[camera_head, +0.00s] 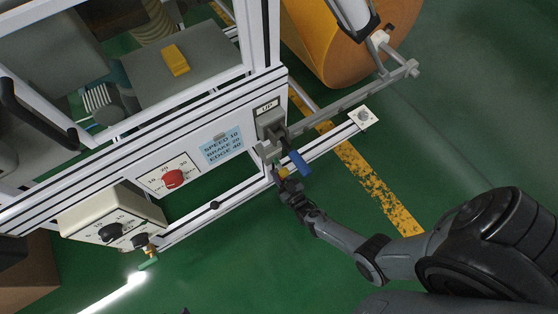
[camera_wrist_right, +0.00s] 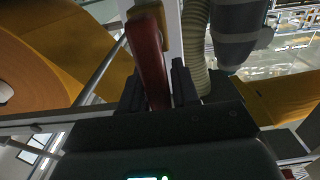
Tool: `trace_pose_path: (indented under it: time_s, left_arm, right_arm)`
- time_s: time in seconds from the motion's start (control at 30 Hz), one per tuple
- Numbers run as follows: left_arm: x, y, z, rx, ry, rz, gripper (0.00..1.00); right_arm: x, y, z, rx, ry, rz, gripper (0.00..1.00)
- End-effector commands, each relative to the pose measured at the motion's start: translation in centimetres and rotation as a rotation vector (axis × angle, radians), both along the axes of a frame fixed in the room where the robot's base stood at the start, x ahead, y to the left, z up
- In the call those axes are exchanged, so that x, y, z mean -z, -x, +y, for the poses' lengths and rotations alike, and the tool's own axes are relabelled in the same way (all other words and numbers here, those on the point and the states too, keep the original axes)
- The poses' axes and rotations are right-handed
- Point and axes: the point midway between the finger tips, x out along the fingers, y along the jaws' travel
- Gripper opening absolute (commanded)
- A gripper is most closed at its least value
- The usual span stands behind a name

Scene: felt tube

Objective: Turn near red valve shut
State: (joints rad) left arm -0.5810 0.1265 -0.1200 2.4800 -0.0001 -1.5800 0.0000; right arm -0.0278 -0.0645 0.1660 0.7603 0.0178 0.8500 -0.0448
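My right gripper (camera_head: 286,182) is at the machine frame's near right corner, beside a blue lever handle (camera_head: 299,163) and a small yellow part (camera_head: 283,172). In the right wrist view, a red lever handle (camera_wrist_right: 151,65) stands between the two fingers of this gripper (camera_wrist_right: 158,88). It fills the narrow gap, so the gripper looks shut on it. In the head view I cannot make out this red handle; my gripper seems to hide it. My left gripper is not in view.
A red knob (camera_head: 173,178) sits on the front panel beside a blue speed label (camera_head: 221,146). A beige control box (camera_head: 112,213) with black knobs is at lower left. A large orange roll (camera_head: 330,45) stands behind. Green floor (camera_head: 460,110) is clear at right.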

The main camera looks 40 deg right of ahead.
Motion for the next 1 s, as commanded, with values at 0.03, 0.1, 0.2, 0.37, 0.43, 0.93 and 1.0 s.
trace_pose_path:
  time_s: [0.03, 0.1, 0.2, 0.37, 0.43, 0.93, 1.0]
  left_arm:
    - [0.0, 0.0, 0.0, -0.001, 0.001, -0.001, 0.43]
    - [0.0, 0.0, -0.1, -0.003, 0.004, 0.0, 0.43]
    - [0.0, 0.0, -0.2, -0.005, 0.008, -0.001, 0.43]
    - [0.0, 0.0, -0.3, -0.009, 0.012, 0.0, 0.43]
    - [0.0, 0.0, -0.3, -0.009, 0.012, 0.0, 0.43]
    - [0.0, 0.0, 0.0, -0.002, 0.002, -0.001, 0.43]
    - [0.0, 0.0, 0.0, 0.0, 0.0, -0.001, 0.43]
  right_arm:
    - [0.0, 0.0, 0.0, 0.0, 0.0, 0.0, 0.22]
    - [0.0, 0.0, 0.0, 0.0, 0.0, 0.001, 0.11]
    - [0.1, 0.1, 0.0, 0.0, 0.0, 0.001, 0.0]
    - [0.1, 0.1, 0.1, 0.0, 0.005, 0.002, 0.0]
    - [0.1, 0.1, 0.1, -0.001, 0.015, 0.005, 0.0]
    - [0.5, -0.1, 1.4, -0.002, 0.306, 0.06, 0.0]
    - [0.5, -0.2, 1.6, -0.001, 0.357, 0.07, 0.0]
